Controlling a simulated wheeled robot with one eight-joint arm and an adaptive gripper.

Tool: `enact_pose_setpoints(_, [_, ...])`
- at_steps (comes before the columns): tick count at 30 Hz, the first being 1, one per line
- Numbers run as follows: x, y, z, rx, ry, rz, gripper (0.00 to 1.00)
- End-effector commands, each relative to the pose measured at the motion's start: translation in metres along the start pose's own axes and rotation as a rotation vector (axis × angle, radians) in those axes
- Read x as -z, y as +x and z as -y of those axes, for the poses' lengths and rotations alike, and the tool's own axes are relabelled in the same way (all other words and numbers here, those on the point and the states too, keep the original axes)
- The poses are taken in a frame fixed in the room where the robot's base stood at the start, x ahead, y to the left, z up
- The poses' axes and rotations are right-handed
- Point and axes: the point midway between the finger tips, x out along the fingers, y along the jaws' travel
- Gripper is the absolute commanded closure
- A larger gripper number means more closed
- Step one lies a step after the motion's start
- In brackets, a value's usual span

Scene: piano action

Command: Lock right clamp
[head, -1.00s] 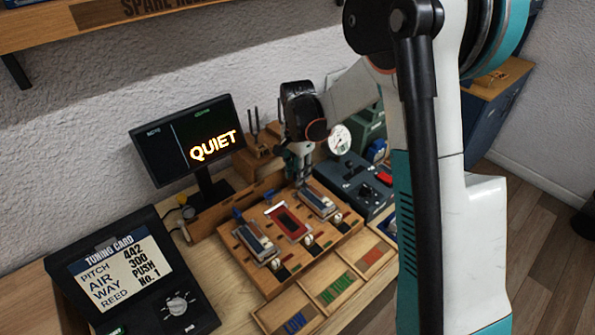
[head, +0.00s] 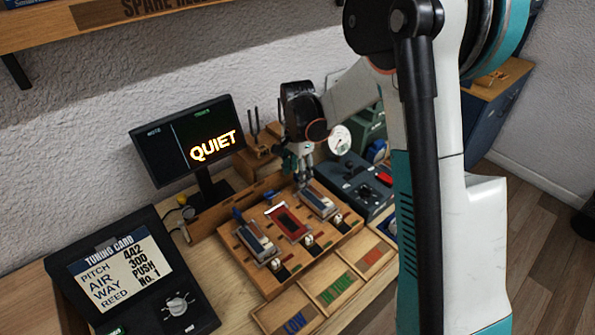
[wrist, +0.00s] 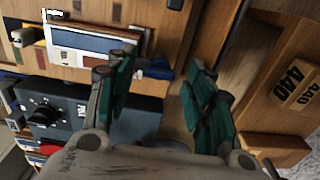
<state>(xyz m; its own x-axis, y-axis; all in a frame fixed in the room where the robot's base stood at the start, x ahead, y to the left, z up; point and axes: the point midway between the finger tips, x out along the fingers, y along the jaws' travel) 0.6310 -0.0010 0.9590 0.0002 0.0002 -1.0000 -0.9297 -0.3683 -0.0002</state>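A wooden fixture board (head: 240,240) holds two silver-and-blue reed pieces and a red-framed piece (head: 288,222) between them. The right reed piece (head: 318,203) lies just in front of my gripper (head: 304,182). In the wrist view, a blue clamp lever (wrist: 159,70) sits at the end of that silver-and-blue piece (wrist: 85,40). My gripper (wrist: 160,62) is open, with its teal fingers apart and the lever between them, close to the left finger. I cannot tell whether they touch. In the head view my gripper hides the right clamp lever. Other blue levers (head: 238,213) stand at the board's back edge.
A dark control box (head: 358,180) stands right of the board. Behind are tuning forks, a gauge (head: 340,139) and a QUIET monitor (head: 190,140). Labelled trays (head: 335,287) lie in front.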

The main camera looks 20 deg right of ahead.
Motion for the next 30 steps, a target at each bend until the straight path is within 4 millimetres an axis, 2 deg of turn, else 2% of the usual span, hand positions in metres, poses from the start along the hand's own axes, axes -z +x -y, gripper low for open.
enact_pose_setpoints(5, [0.0, -0.002, 0.0, 0.0, 0.0, 0.0, 0.52])
enact_pose_setpoints(8, [0.0, -0.01, 0.0, 0.0, 0.0, 0.0, 0.52])
enact_pose_setpoints(21, [0.0, -0.093, 0.0, 0.0, 0.0, 0.0, 0.52])
enact_pose_setpoints(25, [0.0, -0.109, 0.0, 0.0, 0.0, 0.0, 0.52])
enact_pose_setpoints(30, [0.0, -0.119, 0.0, 0.0, 0.0, 0.0, 0.52])
